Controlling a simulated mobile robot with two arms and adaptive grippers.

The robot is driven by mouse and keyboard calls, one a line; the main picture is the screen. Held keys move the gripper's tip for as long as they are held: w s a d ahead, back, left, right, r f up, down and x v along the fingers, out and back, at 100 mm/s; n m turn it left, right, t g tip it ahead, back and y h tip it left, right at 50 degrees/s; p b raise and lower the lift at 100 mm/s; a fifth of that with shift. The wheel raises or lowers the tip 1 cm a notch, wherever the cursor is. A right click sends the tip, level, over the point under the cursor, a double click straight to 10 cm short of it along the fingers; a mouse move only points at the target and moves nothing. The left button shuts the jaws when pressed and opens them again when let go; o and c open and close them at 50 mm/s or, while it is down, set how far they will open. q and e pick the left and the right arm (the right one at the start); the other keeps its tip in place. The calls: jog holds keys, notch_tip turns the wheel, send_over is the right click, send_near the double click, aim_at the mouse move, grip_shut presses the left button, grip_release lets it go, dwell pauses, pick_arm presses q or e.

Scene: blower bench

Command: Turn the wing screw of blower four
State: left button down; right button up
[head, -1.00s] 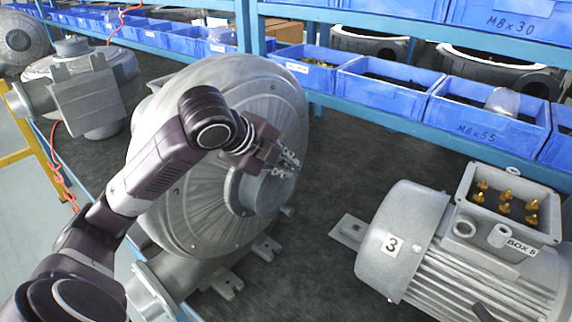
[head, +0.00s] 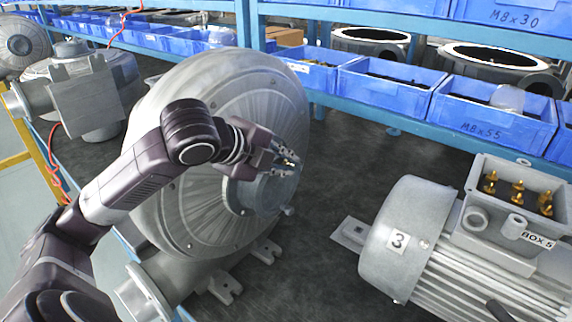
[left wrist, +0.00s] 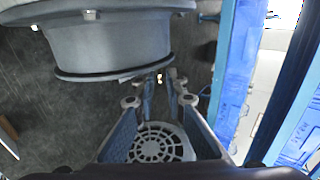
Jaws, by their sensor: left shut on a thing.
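A large grey round blower (head: 170,215) stands on the dark bench in the head view, with a ribbed face and a short hub on its right side. I see no number on it. In the left wrist view the fingers (left wrist: 160,90) close towards a tiny bright spot (left wrist: 160,77) beside the grey flanged hub (left wrist: 110,45). The screw's angle cannot be told. My right gripper is not in view.
A grey motor (head: 430,240) marked 3, with an open terminal box of brass studs, stands at the right. Blue bins (head: 390,90) line the blue shelf behind. Another blower (head: 90,95) stands at the left. Bare bench (head: 300,265) lies between blower and motor.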

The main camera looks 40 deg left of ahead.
pick_arm(q)
jog(key=c, duration=1.9)
grip_release()
jog(key=shift+c, duration=0.2)
jog(key=shift+s+r, duration=0.1)
jog(key=v, duration=1.1)
jog(key=shift+s+r, duration=0.25)
jog(key=shift+a, duration=0.1)
